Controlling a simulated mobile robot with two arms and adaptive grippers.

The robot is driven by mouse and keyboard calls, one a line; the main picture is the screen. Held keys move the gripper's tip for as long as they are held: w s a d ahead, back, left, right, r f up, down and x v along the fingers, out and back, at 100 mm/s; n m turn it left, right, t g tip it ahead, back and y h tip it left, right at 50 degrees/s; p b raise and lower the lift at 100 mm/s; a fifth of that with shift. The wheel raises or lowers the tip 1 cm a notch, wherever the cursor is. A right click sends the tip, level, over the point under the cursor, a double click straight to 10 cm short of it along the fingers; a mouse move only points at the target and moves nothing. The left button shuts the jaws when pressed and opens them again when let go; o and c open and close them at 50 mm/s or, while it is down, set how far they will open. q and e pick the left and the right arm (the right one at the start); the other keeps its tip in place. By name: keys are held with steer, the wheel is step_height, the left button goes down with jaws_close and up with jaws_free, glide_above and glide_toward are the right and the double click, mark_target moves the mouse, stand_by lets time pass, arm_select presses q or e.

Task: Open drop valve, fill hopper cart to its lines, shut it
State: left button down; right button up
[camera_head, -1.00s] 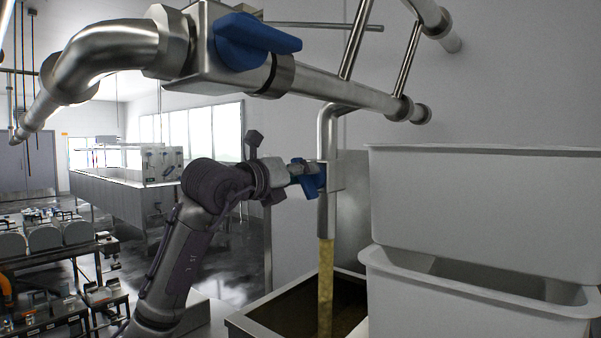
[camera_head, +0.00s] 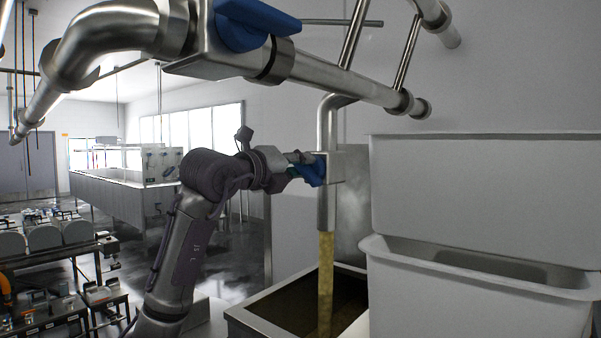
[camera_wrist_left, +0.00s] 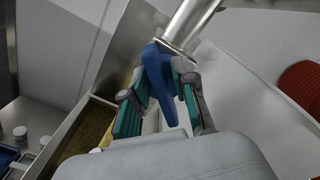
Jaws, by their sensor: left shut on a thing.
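The drop valve has a blue handle (camera_head: 316,170) on the vertical steel drop pipe (camera_head: 327,205). My left gripper (camera_head: 300,172) is shut on this handle. In the left wrist view the blue handle (camera_wrist_left: 158,75) sits between the green-padded fingers of my left gripper (camera_wrist_left: 158,105). A yellowish stream (camera_head: 326,270) pours from the pipe's lower end into the steel hopper cart (camera_head: 262,318) below. Dark brownish contents show inside the cart; its fill lines cannot be made out. The cart's wall also shows in the left wrist view (camera_wrist_left: 110,60). My right gripper is not in view.
White stacked tubs (camera_head: 480,285) stand right of the cart, close to the stream. A large overhead pipe (camera_head: 340,78) with another blue handle (camera_head: 250,20) crosses above my arm. Benches with equipment (camera_head: 60,255) and a long steel vat (camera_head: 125,185) stand at the left.

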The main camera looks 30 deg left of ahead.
arm_select(q)
steer(key=n, duration=0.2)
steer(key=n+b, duration=0.1)
steer(key=shift+a+f+n+b, duration=0.1)
steer(key=shift+f+n+b, duration=0.1)
steer(key=shift+n+b, duration=0.15)
steer(key=n+b, duration=0.1)
steer(key=n, duration=0.3)
steer(key=shift+f, duration=0.15)
steer(key=shift+n, duration=0.45)
steer(key=c, duration=1.2)
jaws_free()
steer(key=shift+a, duration=0.1)
steer(key=s, duration=0.8)
steer(key=s+a, duration=0.1)
steer(key=s, duration=0.3)
